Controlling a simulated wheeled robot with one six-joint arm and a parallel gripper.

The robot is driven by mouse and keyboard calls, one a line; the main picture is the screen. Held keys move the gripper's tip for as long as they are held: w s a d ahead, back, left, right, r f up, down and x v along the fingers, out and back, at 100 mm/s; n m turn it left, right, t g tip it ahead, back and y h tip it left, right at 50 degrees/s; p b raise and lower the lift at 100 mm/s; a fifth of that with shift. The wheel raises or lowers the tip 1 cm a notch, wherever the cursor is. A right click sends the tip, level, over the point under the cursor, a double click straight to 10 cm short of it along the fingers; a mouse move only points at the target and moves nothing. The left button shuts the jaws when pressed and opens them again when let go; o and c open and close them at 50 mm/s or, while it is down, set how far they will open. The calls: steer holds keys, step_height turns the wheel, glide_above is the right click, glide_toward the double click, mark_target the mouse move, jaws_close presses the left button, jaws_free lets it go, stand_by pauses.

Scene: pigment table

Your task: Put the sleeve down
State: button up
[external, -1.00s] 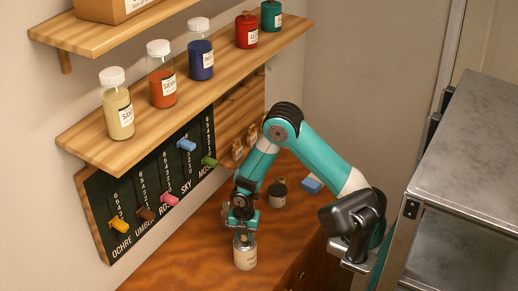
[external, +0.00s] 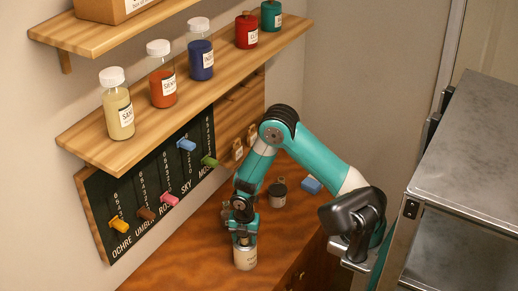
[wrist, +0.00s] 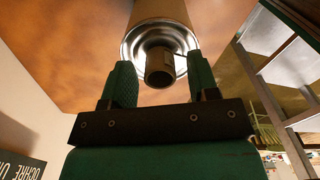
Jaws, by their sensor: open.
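A pale labelled can (external: 246,260) stands upright on the wooden tabletop, and its silver top (wrist: 178,38) shows in the wrist view. A short brownish-grey tube (wrist: 160,68), apparently the sleeve, stands at the middle of that top. Whether it is around a neck or only resting there I cannot tell. My gripper (external: 243,238) is directly over the can, pointing down. In the wrist view my gripper's open fingers (wrist: 163,80) are on either side of the tube, with a narrow gap to each side. In the external view the gripper hides the tube.
A dark-lidded jar (external: 278,194) and a blue block (external: 311,185) stand behind the arm. A slider board (external: 150,190) and a shelf (external: 185,105) with several jars are on the left wall. A metal cabinet (external: 465,140) is at right. The tabletop left of the can is clear.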

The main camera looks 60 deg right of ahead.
step_height(320, 180, up, 11)
steer(key=b, duration=0.2)
steer(key=s+a+r+m+y, duration=0.2)
steer(key=s+r+m, duration=0.4)
steer(key=s, duration=0.3)
steer(key=s+a+r+m+y, duration=0.2)
steer(key=s+a+r+m, duration=0.2)
steer(key=s+m, duration=0.5)
step_height(320, 180, up, 2)
steer(key=shift+s+r+m, duration=0.25)
steer(key=shift+s+m, duration=0.05)
steer(key=shift+s, duration=0.45)
steer(key=shift+f+b, duration=0.1)
steer(key=shift+b, duration=0.2)
